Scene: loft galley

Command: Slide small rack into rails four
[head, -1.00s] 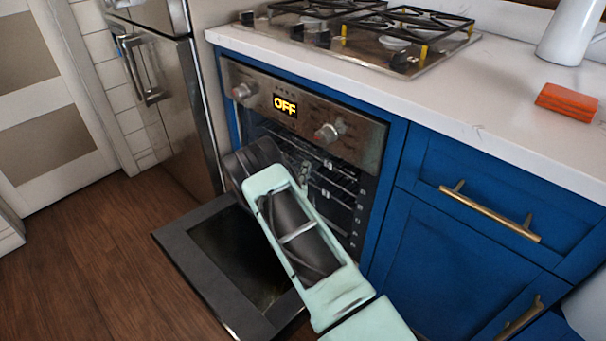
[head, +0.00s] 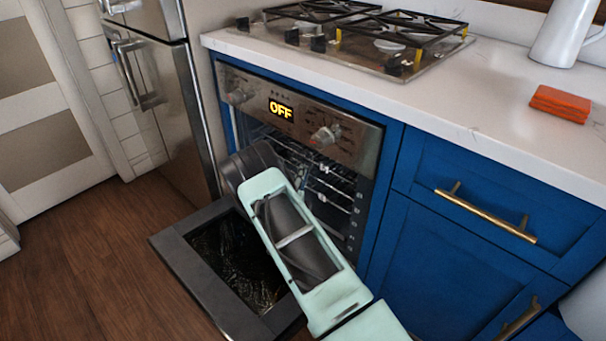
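The oven (head: 300,110) is built into the blue cabinets, with its door (head: 222,262) folded down. Wire racks (head: 325,190) show inside the open cavity, to the right of my arm. I cannot tell which of them is the small rack. Rail marks run down the right side of the opening; the fourth level cannot be picked out clearly. My arm reaches over the open door toward the left part of the cavity. Its wrist hides the lower left of the opening. My gripper's fingers are hidden, so whether it holds anything cannot be seen.
A gas cooktop (head: 350,35) sits on the white counter (head: 480,120) above. The steel fridge (head: 160,95) stands left of the oven. A cabinet with a brass handle (head: 487,216) is on the right. Orange cloths (head: 560,103) and a white jug (head: 568,32) rest on the counter.

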